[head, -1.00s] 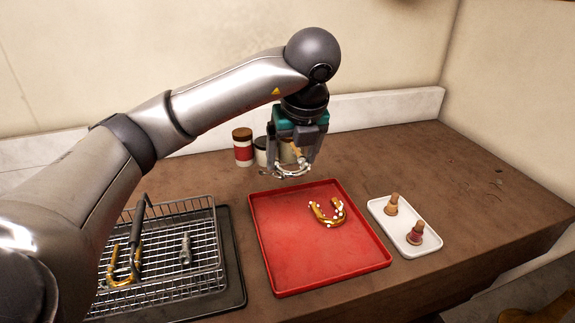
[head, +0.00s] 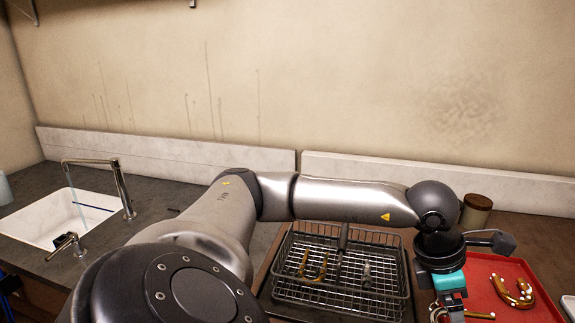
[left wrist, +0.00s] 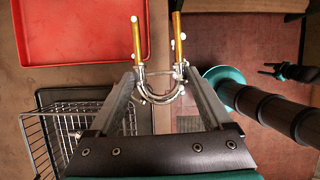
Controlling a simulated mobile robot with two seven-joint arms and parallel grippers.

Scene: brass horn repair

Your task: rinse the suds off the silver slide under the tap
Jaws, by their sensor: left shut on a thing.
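My left gripper (head: 452,312) is shut on the silver slide. In the left wrist view the slide's silver bow (left wrist: 160,97) sits between the left fingertips (left wrist: 158,76), its two brass-coloured tubes pointing away. White dabs of suds cling to it. In the head view the slide is mostly hidden at the lower edge, above the red tray's near side. The tap (head: 122,185) stands at the far left, with a thin stream of water (head: 74,208) falling into the white sink (head: 40,222). A small dark, teal-marked shape in the left wrist view may be my right gripper (left wrist: 268,70); its jaws are unclear.
A wire basket (head: 340,288) holding a brass slide (head: 313,268) and a small metal part stands between the sink and the red tray (head: 545,300). A brass, suds-dotted crook (head: 515,296) lies in the tray. A jar (head: 476,211) stands behind.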

